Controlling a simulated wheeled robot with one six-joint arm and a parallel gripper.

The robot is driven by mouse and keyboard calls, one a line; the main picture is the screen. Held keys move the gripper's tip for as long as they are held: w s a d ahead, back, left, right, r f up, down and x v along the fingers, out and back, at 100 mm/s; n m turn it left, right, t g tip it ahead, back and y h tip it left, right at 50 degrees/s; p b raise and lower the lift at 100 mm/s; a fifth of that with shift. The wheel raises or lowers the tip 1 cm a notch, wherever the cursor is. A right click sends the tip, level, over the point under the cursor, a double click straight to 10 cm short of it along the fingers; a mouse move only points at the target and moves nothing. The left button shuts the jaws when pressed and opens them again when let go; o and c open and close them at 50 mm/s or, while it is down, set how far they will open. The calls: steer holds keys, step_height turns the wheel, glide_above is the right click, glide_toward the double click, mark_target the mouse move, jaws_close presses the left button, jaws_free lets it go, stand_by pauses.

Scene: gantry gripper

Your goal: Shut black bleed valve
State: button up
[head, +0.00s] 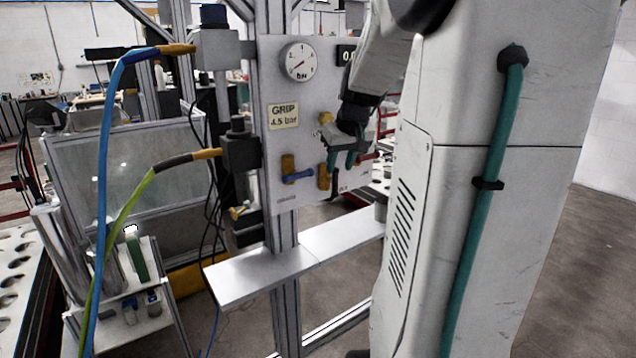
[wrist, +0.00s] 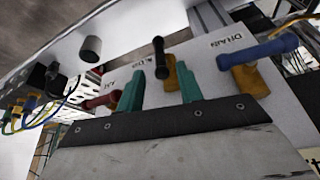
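The black bleed valve has a yellow body (wrist: 171,76) and a black handle (wrist: 160,55), seen in the wrist view between and beyond my fingers. In the head view its black handle (head: 334,187) hangs down below the yellow body, at the panel's lower part. My gripper (head: 344,159) is in front of the panel, close to this valve. In the wrist view my gripper (wrist: 159,90) is open, its two teal fingertips apart with nothing held. I cannot tell whether a finger touches the valve. My gripper hides part of the panel in the head view.
A blue-handled valve (head: 298,177) sits left of the black one, and a red handle (head: 367,157) to its right, both close to my gripper. The grey panel (head: 283,85) carries a gauge (head: 300,61). A metal ledge (head: 262,275) runs below. Hoses hang at left.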

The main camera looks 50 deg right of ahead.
mark_target(337, 176)
steer(key=x, duration=0.7)
steer(key=shift+a, duration=0.1)
steer(key=shift+s, duration=0.1)
jaws_close()
